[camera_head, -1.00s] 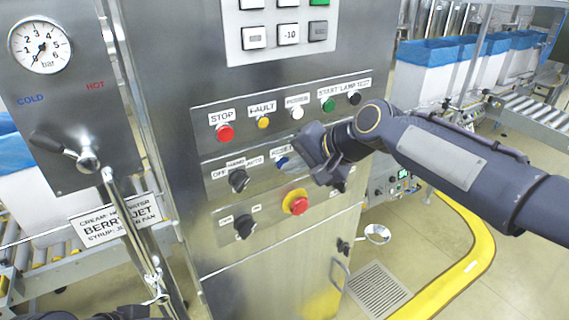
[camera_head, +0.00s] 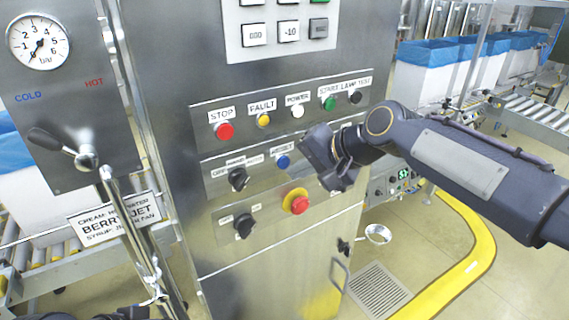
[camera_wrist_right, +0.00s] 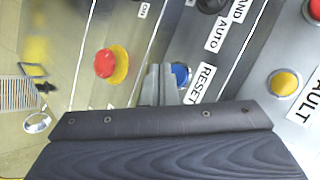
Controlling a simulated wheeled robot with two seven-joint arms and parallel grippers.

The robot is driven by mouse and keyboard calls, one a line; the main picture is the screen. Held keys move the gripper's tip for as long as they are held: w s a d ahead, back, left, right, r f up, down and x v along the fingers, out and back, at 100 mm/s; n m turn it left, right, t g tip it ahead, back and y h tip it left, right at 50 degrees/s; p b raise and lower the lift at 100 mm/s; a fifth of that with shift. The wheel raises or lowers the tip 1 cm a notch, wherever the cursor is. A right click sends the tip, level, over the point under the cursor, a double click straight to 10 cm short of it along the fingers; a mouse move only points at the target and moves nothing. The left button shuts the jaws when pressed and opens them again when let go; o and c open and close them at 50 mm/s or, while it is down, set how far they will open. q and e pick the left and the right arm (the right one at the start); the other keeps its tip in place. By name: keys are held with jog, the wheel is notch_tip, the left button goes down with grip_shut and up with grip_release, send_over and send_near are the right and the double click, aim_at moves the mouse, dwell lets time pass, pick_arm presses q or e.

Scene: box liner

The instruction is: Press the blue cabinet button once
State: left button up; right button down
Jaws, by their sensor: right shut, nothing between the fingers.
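The blue button (camera_head: 283,161), labelled RESET, sits on the middle row of the steel cabinet (camera_head: 270,245). My right gripper (camera_head: 314,162) is shut and empty, to the right of the blue button in the head view. Whether the fingers touch the panel I cannot tell. At the bottom left only dark parts show, and my left gripper cannot be made out.
A red emergency stop (camera_head: 297,201) on a yellow ring lies just below. Black rotary switches (camera_head: 238,179) sit to the left. Red STOP (camera_head: 224,131), yellow, white and green buttons line the row above. A lever valve (camera_head: 85,158) stands at the left.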

jog(key=s+d, duration=0.1)
jog(key=s, duration=0.1)
jog(key=s+d+b, duration=0.1)
jog(key=shift+s+d, duration=0.35)
jog(key=shift+s, duration=0.05)
dwell(0.4)
jog(key=s+d+f+h, duration=0.1)
jog(key=s+d+f, duration=0.2)
jog(key=s+d, duration=0.3)
jog(key=s+d+f+h, duration=0.1)
jog(key=s+d+f, duration=0.3)
jog(key=d, duration=0.4)
jog(key=s+d+f+n+h, duration=0.2)
jog(key=s+d+f, duration=0.3)
jog(key=s+f, duration=0.5)
jog(key=s, duration=0.2)
jog(key=shift+s+t+h, duration=0.3)
